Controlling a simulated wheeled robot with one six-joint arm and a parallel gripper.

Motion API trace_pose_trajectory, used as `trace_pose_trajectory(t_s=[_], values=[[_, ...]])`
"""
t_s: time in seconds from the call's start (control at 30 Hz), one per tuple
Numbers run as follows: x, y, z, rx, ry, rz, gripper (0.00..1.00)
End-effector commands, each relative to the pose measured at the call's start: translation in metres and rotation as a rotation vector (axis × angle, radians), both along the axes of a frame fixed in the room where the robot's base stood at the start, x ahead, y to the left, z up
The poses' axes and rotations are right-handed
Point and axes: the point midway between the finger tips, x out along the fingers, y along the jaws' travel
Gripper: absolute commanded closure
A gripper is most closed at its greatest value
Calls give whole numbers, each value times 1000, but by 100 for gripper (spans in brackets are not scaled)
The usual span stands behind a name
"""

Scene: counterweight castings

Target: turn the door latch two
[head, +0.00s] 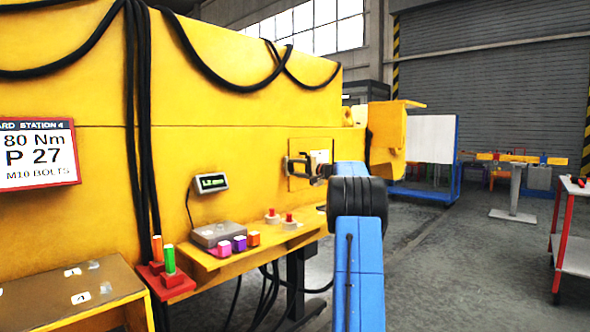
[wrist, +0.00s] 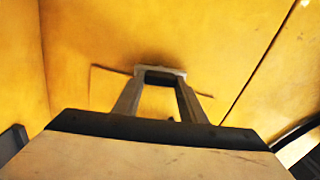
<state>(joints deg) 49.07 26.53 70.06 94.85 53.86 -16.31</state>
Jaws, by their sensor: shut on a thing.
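A small yellow door panel (head: 297,183) is set in the side of the big yellow machine. A dark grey latch (head: 298,167) stands out from it. My gripper (head: 318,168) is at the panel, at the right of the latch, with my blue arm behind it. In the wrist view my gripper's two grey fingers (wrist: 160,80) reach to the yellow face and are shut on the latch, a grey bar (wrist: 160,69) across their tips. The latch's exact turn angle is hard to tell. No label marking it as latch two is readable.
Below the panel, a yellow shelf (head: 215,262) holds a grey scale (head: 214,235), coloured blocks and red-topped pieces. Black cables (head: 138,120) hang down the machine at the left. A red-framed cart (head: 578,235) stands at the right.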

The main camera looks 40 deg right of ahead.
Motion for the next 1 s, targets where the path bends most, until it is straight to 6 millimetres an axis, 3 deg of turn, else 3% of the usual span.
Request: trace_pose_trajectory(t_s=[0.33,0.87,0.9,0.97,1.0], values=[[0,-1,-2,135,13,-1,85],[0,-1,-2,158,14,-2,85],[0,-1,-2,158,14,-2,58],[0,-1,-2,158,14,-2,44],[0,-1,-2,158,13,-1,44]])
